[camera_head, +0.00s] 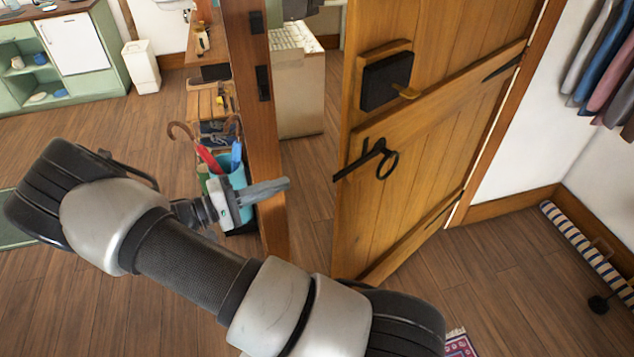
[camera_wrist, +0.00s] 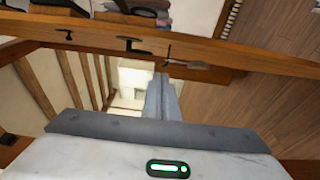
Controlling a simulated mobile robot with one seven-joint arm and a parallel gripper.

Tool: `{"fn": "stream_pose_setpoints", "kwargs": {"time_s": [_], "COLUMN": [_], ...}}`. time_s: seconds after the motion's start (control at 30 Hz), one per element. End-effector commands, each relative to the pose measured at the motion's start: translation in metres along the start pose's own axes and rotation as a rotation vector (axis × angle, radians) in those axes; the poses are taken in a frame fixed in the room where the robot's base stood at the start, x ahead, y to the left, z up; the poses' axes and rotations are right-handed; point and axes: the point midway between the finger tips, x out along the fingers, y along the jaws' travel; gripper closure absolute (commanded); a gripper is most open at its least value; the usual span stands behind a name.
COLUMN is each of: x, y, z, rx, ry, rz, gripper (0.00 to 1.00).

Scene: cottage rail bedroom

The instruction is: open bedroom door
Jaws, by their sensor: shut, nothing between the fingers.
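The wooden bedroom door (camera_head: 430,130) stands partly open in the head view, with a gap between its free edge and the door post (camera_head: 256,120) on the left. My gripper (camera_head: 284,186) is shut and empty, in front of the post and left of the door's edge, apart from the latch. In the wrist view my closed fingers (camera_wrist: 163,85) point toward the door (camera_wrist: 240,55), which runs across the picture edge-on.
An umbrella stand (camera_head: 236,180) with umbrellas is just behind my gripper, by the post. A white cabinet (camera_head: 300,95) shows through the gap. A striped roll (camera_head: 590,250) lies by the right wall, and a patterned rug (camera_head: 459,344) is at the bottom. The floor before the door is clear.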

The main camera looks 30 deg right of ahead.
Motion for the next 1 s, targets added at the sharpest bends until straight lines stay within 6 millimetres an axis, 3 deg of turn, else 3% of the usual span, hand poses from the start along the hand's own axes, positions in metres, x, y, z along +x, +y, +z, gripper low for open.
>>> {"fn": "stream_pose_setpoints", "kwargs": {"time_s": [0.17, 0.57, 0.8, 1.0], "x": [0.017, 0.1, 0.107, 0.109], "y": [0.001, 0.001, 0.001, 0.0], "z": [-0.001, 0.0, 0.03, 0.038], "rx": [0.003, -0.001, -0.001, 0.001], "ry": [0.003, 0.001, 0.004, 0.005], "rz": [0.014, 0.011, 0.01, 0.008], "gripper": [1.0, 1.0, 1.0, 1.0]}}
